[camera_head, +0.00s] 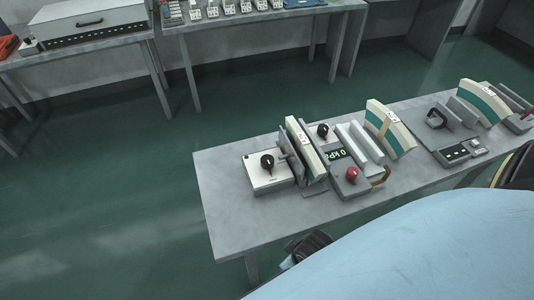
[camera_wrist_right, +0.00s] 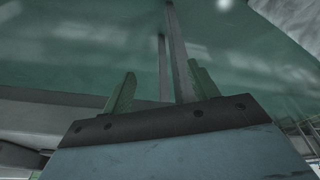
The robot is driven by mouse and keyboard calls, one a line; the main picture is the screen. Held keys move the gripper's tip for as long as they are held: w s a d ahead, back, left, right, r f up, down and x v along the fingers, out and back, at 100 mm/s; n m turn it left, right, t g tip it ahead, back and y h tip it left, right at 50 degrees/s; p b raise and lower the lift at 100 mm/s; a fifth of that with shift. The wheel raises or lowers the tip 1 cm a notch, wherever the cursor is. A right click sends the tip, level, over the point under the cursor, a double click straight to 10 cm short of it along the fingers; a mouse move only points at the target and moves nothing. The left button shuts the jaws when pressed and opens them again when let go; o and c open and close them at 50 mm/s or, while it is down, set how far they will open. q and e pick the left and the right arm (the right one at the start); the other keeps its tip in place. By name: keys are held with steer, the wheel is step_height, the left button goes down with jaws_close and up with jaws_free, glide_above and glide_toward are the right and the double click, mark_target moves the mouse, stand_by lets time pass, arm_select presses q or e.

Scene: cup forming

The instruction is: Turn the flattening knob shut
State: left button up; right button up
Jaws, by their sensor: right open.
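Several knobs sit on the machine on the grey bench in the head view. A black knob (camera_head: 267,161) stands on a white box at the left end. Another black knob (camera_head: 323,130) sits further back, behind a pressure display (camera_head: 337,154). A red knob (camera_head: 352,174) is at the front. I cannot read which is the flattening knob, nor how far any is turned. My right gripper (camera_wrist_right: 162,70) shows in the right wrist view, its two green fingers apart with nothing between them. No knob shows in that view. My left gripper is not in view.
The grey bench (camera_head: 228,205) is bare at its left end. Other tables with a grey case (camera_head: 90,30) and small parts stand at the back. Green floor is open between.

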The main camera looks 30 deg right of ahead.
step_height(320, 180, up, 10)
steer(key=w, duration=0.1)
steer(key=w+a+r+n+t+p, duration=0.1)
steer(key=w+a+r+n+t, duration=0.1)
steer(key=w+r+n+t, duration=0.7)
steer(key=w+a+r+n+t, duration=0.2)
steer(key=w+r+n+t, duration=0.15)
steer(key=w+r, duration=0.6)
steer(key=w+a+r+n+t+y, duration=0.3)
steer(key=w+a+r+n+y, duration=0.35)
steer(key=n, duration=0.55)
steer(key=s+a+r+n+g+y, duration=0.1)
steer(key=a+r+n+g+y, duration=0.35)
steer(key=a+n+y, duration=0.65)
steer(key=n+g+h, duration=1.4)
steer(key=n+h, duration=0.4)
steer(key=n, duration=1.5)
glide_above(267, 159)
step_height(267, 159, down, 13)
step_height(267, 159, down, 13)
steer(key=shift+s+r+p, duration=0.1)
steer(key=shift+p, duration=0.75)
